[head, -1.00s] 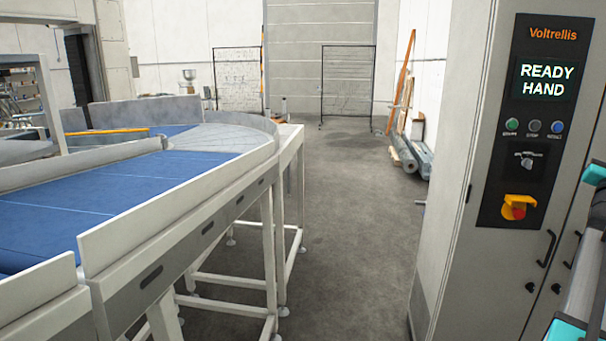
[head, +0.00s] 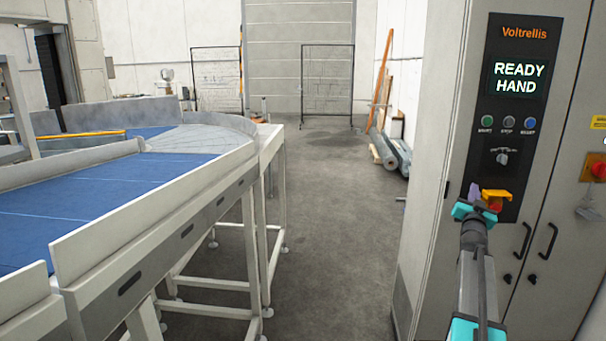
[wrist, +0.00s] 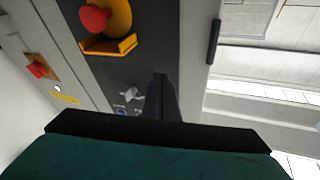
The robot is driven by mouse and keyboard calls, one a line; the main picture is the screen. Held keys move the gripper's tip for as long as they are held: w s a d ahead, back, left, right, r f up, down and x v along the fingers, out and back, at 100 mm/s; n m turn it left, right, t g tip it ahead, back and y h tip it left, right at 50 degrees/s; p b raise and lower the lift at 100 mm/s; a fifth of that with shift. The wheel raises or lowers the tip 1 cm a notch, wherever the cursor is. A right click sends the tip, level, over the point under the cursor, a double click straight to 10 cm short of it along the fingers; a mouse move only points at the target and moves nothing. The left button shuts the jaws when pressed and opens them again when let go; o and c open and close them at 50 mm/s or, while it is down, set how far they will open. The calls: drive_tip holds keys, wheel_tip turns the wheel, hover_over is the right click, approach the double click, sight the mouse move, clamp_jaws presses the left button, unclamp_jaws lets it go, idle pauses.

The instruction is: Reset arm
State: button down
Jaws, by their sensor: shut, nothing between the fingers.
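My arm reaches up in front of the grey control cabinet (head: 440,190) at the right of the head view. My gripper (wrist: 161,78) shows in the wrist view as dark fingers closed together, with nothing seen between them. In the head view the arm's end is beside the yellow-backed red switch (head: 497,194) and partly covers it. The wrist view shows this red knob (wrist: 95,18) at upper left, apart from the fingers. A selector switch (wrist: 133,94) is just left of the fingers. The cabinet display (head: 516,78) reads "READY HAND".
A blue-belted conveyor (head: 100,205) with white side walls and legs fills the left. A clear floor aisle (head: 335,220) runs between it and the cabinet. Another red switch (head: 598,171) is at far right.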

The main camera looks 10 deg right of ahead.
drive_tip(key=w+a+f+n+g+y, duration=0.1)
drive_tip(key=w+a+f+y, duration=0.25)
drive_tip(key=a+f, duration=1)
drive_tip(key=w+a+f+n+g+y, duration=0.1)
drive_tip(key=w+a+f+n+y, duration=0.3)
drive_tip(key=a+f, duration=0.9)
drive_tip(key=s+a+f+g+y, duration=0.2)
drive_tip(key=s+a+f, duration=0.2)
drive_tip(key=a+f, duration=0.7)
drive_tip(key=s+a+f+g+y, duration=0.15)
drive_tip(key=s+a+f, duration=0.4)
drive_tip(key=f, duration=1.05)
drive_tip(key=s+a+f+n+g+y, duration=0.15)
drive_tip(key=s+a+f+g, duration=0.25)
drive_tip(key=s+a+f, duration=0.55)
drive_tip(key=s+a+f+n+g, duration=0.2)
drive_tip(key=s+a+f+g, duration=0.2)
drive_tip(key=s+a+f, duration=0.55)
drive_tip(key=s+r+n+g, duration=0.2)
drive_tip(key=s+g, duration=0.6)
drive_tip(key=s, duration=2)
wheel_tip(320, 180, up, 2)
drive_tip(key=shift+s+r+g+y, duration=0.1)
drive_tip(key=shift+s+g+y, duration=0.1)
drive_tip(key=shift+g+y, duration=0.15)
